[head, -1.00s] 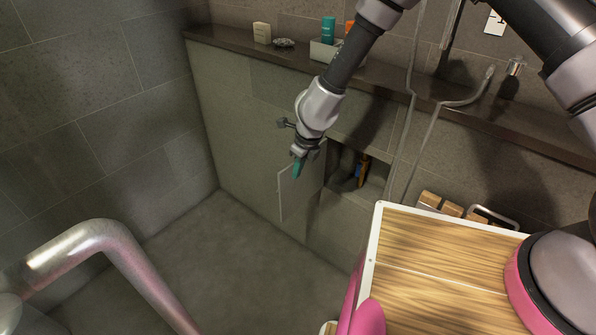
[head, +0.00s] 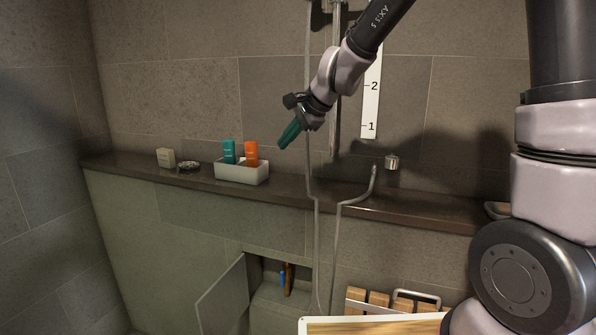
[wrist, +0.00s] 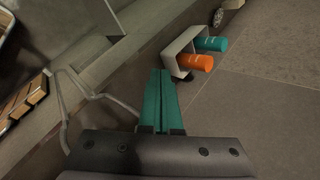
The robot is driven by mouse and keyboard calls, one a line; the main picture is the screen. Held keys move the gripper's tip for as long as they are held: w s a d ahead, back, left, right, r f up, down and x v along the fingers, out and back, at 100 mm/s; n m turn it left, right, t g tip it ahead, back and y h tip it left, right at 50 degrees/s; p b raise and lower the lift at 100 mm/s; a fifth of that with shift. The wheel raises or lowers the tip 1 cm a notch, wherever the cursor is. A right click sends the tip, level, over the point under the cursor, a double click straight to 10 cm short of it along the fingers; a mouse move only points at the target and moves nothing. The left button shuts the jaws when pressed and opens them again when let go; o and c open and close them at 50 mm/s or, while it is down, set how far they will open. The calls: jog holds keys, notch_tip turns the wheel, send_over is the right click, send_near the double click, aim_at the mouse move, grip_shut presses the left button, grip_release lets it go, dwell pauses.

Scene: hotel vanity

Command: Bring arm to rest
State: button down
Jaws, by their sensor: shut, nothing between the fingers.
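My gripper (head: 289,134) has green fingers and is shut with nothing between them. In the head view it hangs in the air in front of the tiled wall, above the ledge and to the right of the white tray, tilted down to the left. In the wrist view the fingers (wrist: 162,76) lie closed together, pointing toward the ledge. My arm reaches in from the upper right of the head view.
A ledge (head: 290,190) carries a white tray (head: 242,174) with a teal bottle (head: 229,151) and an orange bottle (head: 251,153), a beige box (head: 165,158) and a small dish (head: 188,165). A cabinet door (head: 222,298) stands open below. A hose (head: 309,120) hangs behind my gripper.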

jog(key=s+d+r+n+h, duration=0.1)
jog(key=s+d+r, duration=0.2)
jog(key=d, duration=0.2)
jog(key=s+d+r+n+t, duration=0.1)
jog(key=s+d+r+n, duration=0.15)
jog(key=d, duration=0.35)
jog(key=s+d+r+n+h, duration=0.1)
jog(key=s+d+r, duration=0.2)
jog(key=d, duration=0.2)
jog(key=s+d+r+n+t+h, duration=0.1)
jog(key=s+d+n+h, duration=0.1)
jog(key=s+d, duration=0.9)
jog(key=shift+d+h, duration=0.3)
jog(key=shift+d, duration=0.2)
